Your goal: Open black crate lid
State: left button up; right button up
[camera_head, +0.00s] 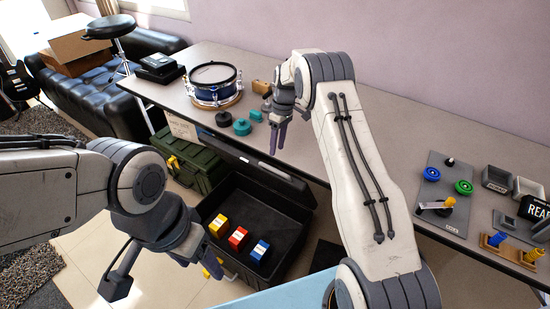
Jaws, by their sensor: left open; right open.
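The black crate (285,232) stands on the floor in front of the table, open at the top. Its lid (262,167) is raised at the back, close to the table's front edge. A yellow block (219,225), a red block (238,238) and a blue block (259,251) are inside. My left gripper (160,272) is open and empty at the crate's front left, apart from the lid. My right gripper (276,122) is open over the table, behind the lid.
A green crate (190,160) stands left of the black crate. The table (330,165) holds a blue drum (213,83), dark and teal discs, and a grey board (445,195) with pegs and rings at right. A black sofa (90,95) is at back left.

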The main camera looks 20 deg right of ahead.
jog(key=shift+v, duration=1.75)
jog(key=s+a+r+p, duration=0.2)
jog(key=s+a+r, duration=1.2)
jog(key=a, duration=0.2)
jog(key=s+a+r+t+p, duration=0.1)
jog(key=s+r, duration=0.1)
jog(key=s, duration=2.4)
jog(key=shift+a+r+t+h+p, duration=0.15)
jog(key=shift+r+t+h+p, duration=0.15)
jog(key=shift+h+p, duration=0.1)
